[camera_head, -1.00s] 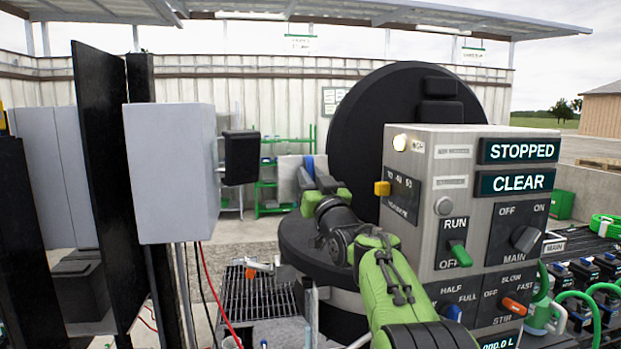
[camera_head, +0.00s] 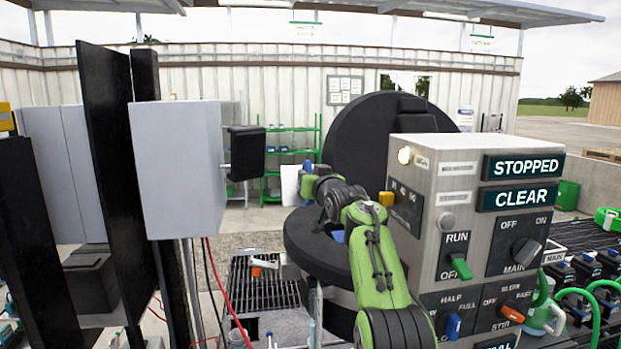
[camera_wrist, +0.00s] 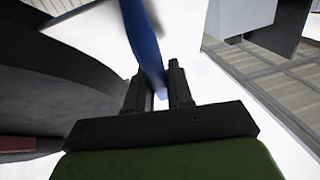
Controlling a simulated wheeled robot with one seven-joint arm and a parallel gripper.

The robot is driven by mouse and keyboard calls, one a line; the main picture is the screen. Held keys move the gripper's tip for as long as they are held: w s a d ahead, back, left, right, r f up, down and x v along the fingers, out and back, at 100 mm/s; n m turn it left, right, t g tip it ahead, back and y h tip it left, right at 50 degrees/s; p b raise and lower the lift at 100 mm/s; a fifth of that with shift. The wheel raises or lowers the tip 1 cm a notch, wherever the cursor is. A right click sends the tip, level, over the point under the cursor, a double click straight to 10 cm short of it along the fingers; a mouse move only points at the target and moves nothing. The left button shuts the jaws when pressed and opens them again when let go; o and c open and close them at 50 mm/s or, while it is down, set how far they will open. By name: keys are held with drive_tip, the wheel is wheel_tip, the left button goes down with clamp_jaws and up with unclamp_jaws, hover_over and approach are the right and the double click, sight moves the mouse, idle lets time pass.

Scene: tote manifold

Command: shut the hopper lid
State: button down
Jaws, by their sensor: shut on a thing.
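The hopper lid (camera_head: 372,130) is a large black disc standing raised, nearly upright, behind the control box. The black hopper top (camera_head: 318,245) lies below it, partly hidden by my arm and the box. My gripper (camera_head: 306,184) is left of the lid in the head view, apart from the disc as far as I can see. In the wrist view my gripper (camera_wrist: 157,78) is shut on a blue strip (camera_wrist: 143,38), a small part of which shows in the head view (camera_head: 307,166). I cannot tell whether this strip joins the lid.
The grey control box (camera_head: 425,168), reading STOPPED and CLEAR, stands close right of my arm. A grey cabinet (camera_head: 175,170) with a black block (camera_head: 246,153) on its side stands left. A green shelf (camera_head: 290,150) is behind. A grating (camera_head: 258,290) lies below, left of the hopper.

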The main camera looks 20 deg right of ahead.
drive_tip(key=c, duration=1.1)
unclamp_jaws()
drive_tip(key=shift+s, duration=0.1)
drive_tip(key=shift+s+f+b, duration=0.15)
drive_tip(key=shift+s+b, duration=0.2)
drive_tip(key=shift+b, duration=0.3)
drive_tip(key=s+b, duration=0.8)
drive_tip(key=s, duration=0.7)
drive_tip(key=shift+a+b, duration=0.3)
drive_tip(key=shift+b, duration=0.05)
